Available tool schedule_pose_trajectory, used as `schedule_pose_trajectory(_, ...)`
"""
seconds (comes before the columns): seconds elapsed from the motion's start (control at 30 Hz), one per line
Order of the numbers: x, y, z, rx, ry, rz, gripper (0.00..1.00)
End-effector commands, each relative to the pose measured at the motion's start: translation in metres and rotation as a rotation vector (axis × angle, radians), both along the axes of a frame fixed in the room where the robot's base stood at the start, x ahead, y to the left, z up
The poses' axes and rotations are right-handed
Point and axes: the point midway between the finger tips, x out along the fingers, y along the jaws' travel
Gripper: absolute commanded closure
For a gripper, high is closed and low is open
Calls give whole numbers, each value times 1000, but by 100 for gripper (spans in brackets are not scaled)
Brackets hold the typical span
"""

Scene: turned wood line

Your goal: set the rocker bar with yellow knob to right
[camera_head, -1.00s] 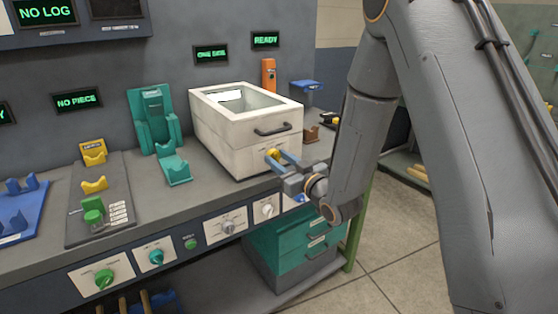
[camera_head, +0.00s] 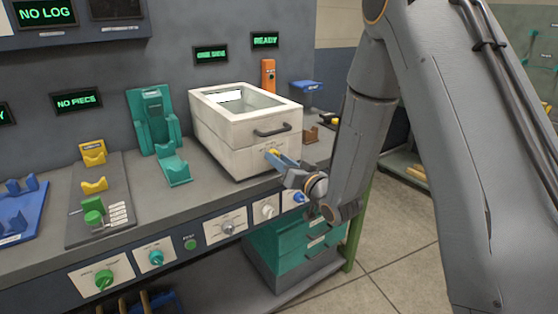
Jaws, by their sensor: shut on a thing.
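The yellow knob (camera_head: 272,151) of the rocker bar sits low on the front face of a cream box (camera_head: 232,152) with a glass lid. My gripper (camera_head: 280,159), with blue fingers, is at the knob and shut on it. The fingers hide most of the knob and the bar, so I cannot tell the bar's exact tilt.
A dark handle (camera_head: 272,131) is on the box front above my gripper. A teal cradle stand (camera_head: 156,125) is left of the box, and an orange post (camera_head: 268,76) is behind it. Dials line the bench front, including a white knob (camera_head: 268,211). Teal drawers (camera_head: 283,247) stand below.

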Motion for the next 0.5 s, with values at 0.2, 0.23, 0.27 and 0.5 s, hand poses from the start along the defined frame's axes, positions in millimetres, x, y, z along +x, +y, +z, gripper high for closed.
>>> schedule_pose_trajectory(0.2,0,0,-1,89,63,1,90)
schedule_pose_trajectory(0.23,0,0,-1,100,71,1,90)
schedule_pose_trajectory(0.27,0,0,-1,114,80,1,90)
schedule_pose_trajectory(0.5,0,0,-1,212,147,1,90)
